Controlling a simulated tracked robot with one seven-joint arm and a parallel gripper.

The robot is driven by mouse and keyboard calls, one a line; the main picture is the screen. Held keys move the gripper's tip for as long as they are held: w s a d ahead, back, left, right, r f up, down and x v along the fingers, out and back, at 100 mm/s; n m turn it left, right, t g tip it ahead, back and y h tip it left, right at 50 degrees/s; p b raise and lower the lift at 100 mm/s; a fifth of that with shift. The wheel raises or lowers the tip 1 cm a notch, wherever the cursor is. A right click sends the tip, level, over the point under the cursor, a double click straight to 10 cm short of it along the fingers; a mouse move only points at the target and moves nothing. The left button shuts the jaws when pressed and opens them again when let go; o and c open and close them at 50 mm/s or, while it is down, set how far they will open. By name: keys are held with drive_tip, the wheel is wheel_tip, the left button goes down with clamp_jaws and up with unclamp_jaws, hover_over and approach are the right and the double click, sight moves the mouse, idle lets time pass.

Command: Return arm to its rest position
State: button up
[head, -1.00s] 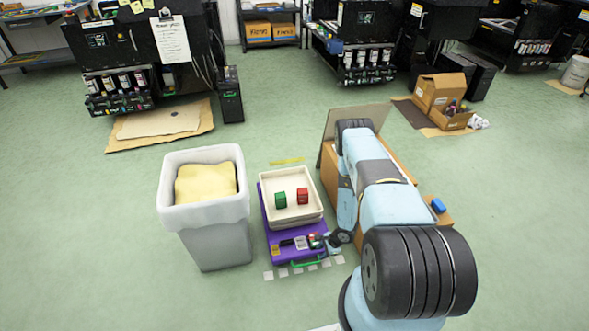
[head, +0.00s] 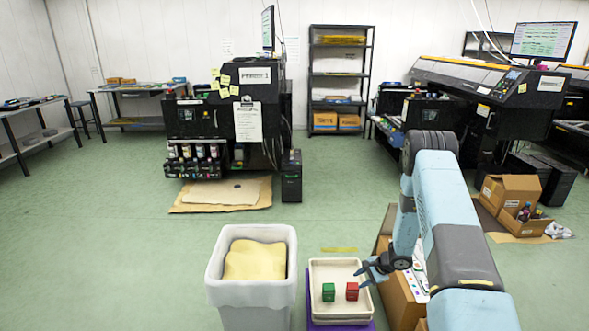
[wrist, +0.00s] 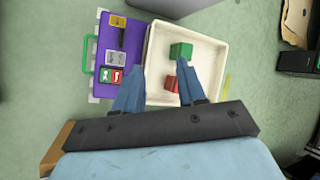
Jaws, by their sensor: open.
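My arm rises at the right of the head view, bent at the elbow, with the forearm hanging down. My gripper (head: 368,273) is open and empty, at the right edge of the white tray (head: 342,309). In the wrist view, my gripper (wrist: 162,84) has its two fingers apart above the tray (wrist: 205,35). A green block (head: 329,292) and a red block (head: 352,291) lie in the tray. The green block (wrist: 181,51) shows beyond the fingertips in the wrist view.
A purple case (wrist: 108,54) lies beside the tray. A white bin (head: 252,291) with yellowish content stands to the left. A cardboard box (head: 399,300) stands close to my forearm. Printers (head: 220,130) and a shelf (head: 340,72) stand behind. Green floor is open at left.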

drive_tip(key=a+r+n, duration=0.2)
drive_tip(key=r, duration=1)
drive_tip(key=a+r+n, duration=0.2)
drive_tip(key=r, duration=1)
drive_tip(key=s+a+r+n, duration=0.15)
drive_tip(key=s+r, duration=0.25)
drive_tip(key=r, duration=0.5)
drive_tip(key=s+a+r+n, duration=0.1)
drive_tip(key=s+r+n, duration=0.15)
drive_tip(key=r, duration=0.65)
drive_tip(key=s+r+n+h, duration=0.2)
drive_tip(key=s+r+n, duration=0.1)
drive_tip(key=s+r, duration=1.1)
drive_tip(key=s+d+r+n+t+h, duration=0.1)
drive_tip(key=s+r+h, duration=0.1)
drive_tip(key=s, duration=0.7)
drive_tip(key=s+d+r+t+h, duration=0.1)
drive_tip(key=s+d+r+h, duration=0.1)
drive_tip(key=s, duration=0.8)
drive_tip(key=shift+d+r+n+t, duration=0.2)
drive_tip(key=shift+r+n+t, duration=0.1)
drive_tip(key=shift+r+n, duration=0.15)
